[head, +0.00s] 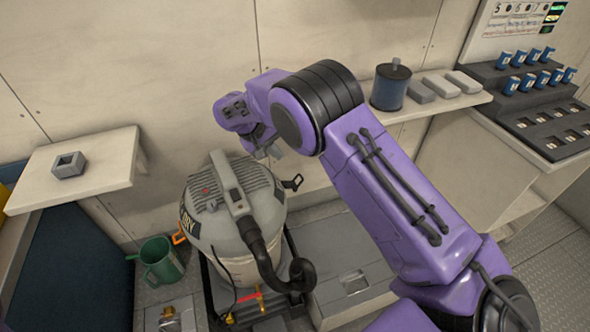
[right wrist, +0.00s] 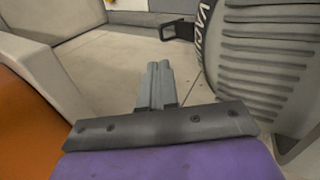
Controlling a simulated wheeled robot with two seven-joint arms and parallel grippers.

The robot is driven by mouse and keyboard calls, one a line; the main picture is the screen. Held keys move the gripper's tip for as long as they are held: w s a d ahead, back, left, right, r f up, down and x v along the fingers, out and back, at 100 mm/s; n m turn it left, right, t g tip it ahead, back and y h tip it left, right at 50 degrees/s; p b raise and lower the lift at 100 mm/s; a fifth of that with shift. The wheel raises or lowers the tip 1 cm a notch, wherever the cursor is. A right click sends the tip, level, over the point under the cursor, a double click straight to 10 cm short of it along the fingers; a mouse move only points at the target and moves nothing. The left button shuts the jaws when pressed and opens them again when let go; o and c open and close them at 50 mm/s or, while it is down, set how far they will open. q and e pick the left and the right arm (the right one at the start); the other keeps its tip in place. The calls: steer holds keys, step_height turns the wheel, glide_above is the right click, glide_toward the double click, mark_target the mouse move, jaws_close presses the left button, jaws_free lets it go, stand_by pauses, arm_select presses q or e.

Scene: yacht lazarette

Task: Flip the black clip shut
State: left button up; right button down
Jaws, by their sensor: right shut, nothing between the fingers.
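The black clip (head: 292,182) sticks out from the right side of the grey-topped vacuum (head: 262,203) in the head view. In the right wrist view the clip (right wrist: 177,32) is a dark open loop standing out sideways from the vacuum's ribbed lid (right wrist: 262,60). My right gripper (head: 268,150) is above and behind the clip in the head view, partly hidden by my own arm. In the right wrist view its fingers (right wrist: 158,68) are together and empty, pointing towards the clip with a gap between. My left gripper is in neither view.
An orange clip (head: 179,234) and a green mug (head: 160,261) are left of the vacuum. The black hose (head: 264,262) curves down its front. A shelf with a blue canister (head: 390,88) is at the right; another shelf (head: 105,170) is at the left.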

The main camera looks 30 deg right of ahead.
mark_target(301, 177)
steer(key=p+x, duration=0.2)
steer(key=x, duration=1.2)
steer(key=shift+w+p, duration=0.1)
steer(key=shift+p, duration=0.25)
steer(key=shift+f, duration=0.1)
steer(key=shift+d, duration=0.1)
